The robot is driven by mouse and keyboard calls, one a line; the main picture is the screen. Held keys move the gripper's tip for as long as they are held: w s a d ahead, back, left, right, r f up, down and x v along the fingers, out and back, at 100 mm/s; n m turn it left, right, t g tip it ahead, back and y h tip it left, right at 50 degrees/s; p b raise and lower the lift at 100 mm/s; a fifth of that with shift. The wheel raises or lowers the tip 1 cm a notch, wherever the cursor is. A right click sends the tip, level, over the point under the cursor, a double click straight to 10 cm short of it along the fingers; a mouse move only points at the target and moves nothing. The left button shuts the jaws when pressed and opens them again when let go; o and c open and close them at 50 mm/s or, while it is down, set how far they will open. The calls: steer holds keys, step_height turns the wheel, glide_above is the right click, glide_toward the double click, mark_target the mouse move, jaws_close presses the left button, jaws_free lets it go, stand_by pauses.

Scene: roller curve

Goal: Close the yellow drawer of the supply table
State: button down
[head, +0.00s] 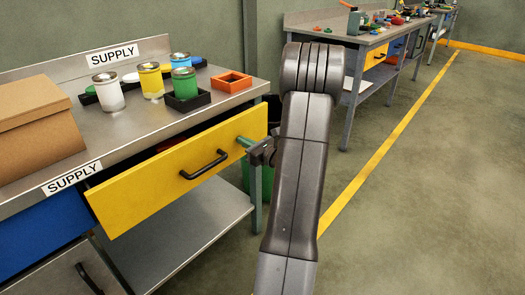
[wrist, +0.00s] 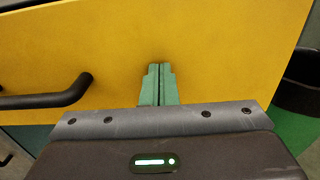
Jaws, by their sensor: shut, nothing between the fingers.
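The yellow drawer (head: 150,192) of the supply table (head: 140,118) is pulled out part way, with a dark gap above its front. Its black handle (head: 205,165) is on the front, left of my gripper. My gripper (head: 243,143) is at the right part of the drawer front. In the wrist view the green fingers of my gripper (wrist: 159,70) are shut together, pointing at the yellow front (wrist: 215,50), right of the handle (wrist: 50,98). The fingertips are touching or very close to the front; I cannot tell which.
On the table top stand a cardboard box (head: 38,128), several lidded jars (head: 151,82) and an orange tray (head: 231,81). A blue drawer (head: 45,238) is at the left. A dark-rimmed green bin (wrist: 305,100) is at the right. Open floor (head: 430,190) lies to the right.

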steer(key=x, duration=0.8)
steer(key=shift+w+a+r, duration=0.1)
steer(key=shift+w+a, duration=0.05)
steer(key=shift+r, duration=0.15)
steer(key=shift+d, duration=0.25)
steer(key=v, duration=1.4)
steer(key=shift+f, duration=0.3)
steer(key=shift+a, duration=0.25)
steer(key=x, duration=1.3)
steer(key=shift+w+a, duration=0.15)
steer(key=shift+a, duration=0.05)
steer(key=shift+w+a, duration=0.1)
